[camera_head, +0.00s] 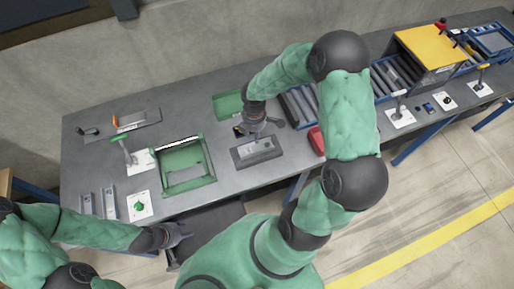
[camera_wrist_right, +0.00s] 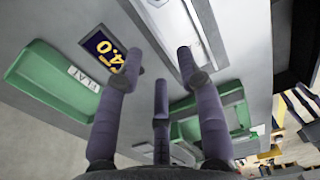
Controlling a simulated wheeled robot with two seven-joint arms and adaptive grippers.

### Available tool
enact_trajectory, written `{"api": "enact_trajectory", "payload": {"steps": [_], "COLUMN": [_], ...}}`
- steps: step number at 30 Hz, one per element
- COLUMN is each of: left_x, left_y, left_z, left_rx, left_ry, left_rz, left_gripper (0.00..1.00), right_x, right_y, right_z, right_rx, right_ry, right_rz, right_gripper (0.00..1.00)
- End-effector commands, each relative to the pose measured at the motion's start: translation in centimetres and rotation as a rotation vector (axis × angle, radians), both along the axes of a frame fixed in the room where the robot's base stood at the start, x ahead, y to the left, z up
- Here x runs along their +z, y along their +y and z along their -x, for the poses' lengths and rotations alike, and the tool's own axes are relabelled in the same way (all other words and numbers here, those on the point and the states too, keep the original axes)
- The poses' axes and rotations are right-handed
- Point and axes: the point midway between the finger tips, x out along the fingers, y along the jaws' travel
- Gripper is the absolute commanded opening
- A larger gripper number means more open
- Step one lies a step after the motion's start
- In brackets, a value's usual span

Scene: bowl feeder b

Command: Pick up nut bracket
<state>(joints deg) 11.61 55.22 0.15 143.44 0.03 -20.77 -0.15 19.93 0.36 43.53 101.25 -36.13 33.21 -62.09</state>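I cannot tell for sure which part is the nut bracket. A grey block with a light metal piece on it (camera_head: 256,150) lies on the bench below my right gripper (camera_head: 257,128). In the right wrist view a pale metal piece with raised edges (camera_wrist_right: 176,28) is at top centre, beyond the fingers. My right gripper (camera_wrist_right: 160,75) has its fingers spread, with nothing between them. Two slim metal parts (camera_head: 98,204) lie at the bench's left front. My left gripper (camera_head: 180,240) is empty, fingers apart, by the bench's front edge.
A green frame (camera_head: 186,164) stands left of the grey block. A green tray (camera_head: 227,105) with a label (camera_wrist_right: 87,79) lies behind it. A red bin (camera_head: 317,140) and roller conveyor (camera_head: 300,105) are at its right. Bench (camera_head: 218,182) is clear between frame and block.

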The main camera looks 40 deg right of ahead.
Motion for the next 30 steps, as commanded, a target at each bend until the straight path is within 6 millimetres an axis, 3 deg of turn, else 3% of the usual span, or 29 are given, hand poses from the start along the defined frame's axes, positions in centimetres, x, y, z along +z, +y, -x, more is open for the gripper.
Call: {"api": "enact_trajectory", "payload": {"steps": [5,15,22,23,27,30], "left_x": [-0.1,-0.9,-0.8,-0.8,-0.8,-0.8], "left_y": [0.0,0.0,0.0,0.0,0.0,0.0], "left_z": [0.0,0.0,0.0,0.0,0.0,0.0], "left_rx": [0.0,0.0,0.0,0.0,0.0,0.0], "left_ry": [0.0,-0.001,0.0,0.0,-0.001,-0.001], "left_rz": [0.0,0.0,0.0,0.0,0.0,0.0], "left_gripper": [0.4,0.4,0.4,0.4,0.4,0.4], "right_x": [-1.0,-5.3,-5.5,-5.4,-5.4,-5.4], "right_y": [-0.1,-0.3,-0.3,-0.3,-0.3,-0.3], "right_z": [0.0,0.2,0.1,0.1,0.1,0.1], "right_rx": [-0.001,-0.001,-0.001,-0.001,-0.001,-0.001], "right_ry": [-0.001,0.0,-0.002,-0.002,-0.002,-0.002], "right_rz": [-0.001,-0.001,0.0,0.0,0.0,0.0], "right_gripper": [0.37,0.37,0.37,0.34,0.0,0.0]}}
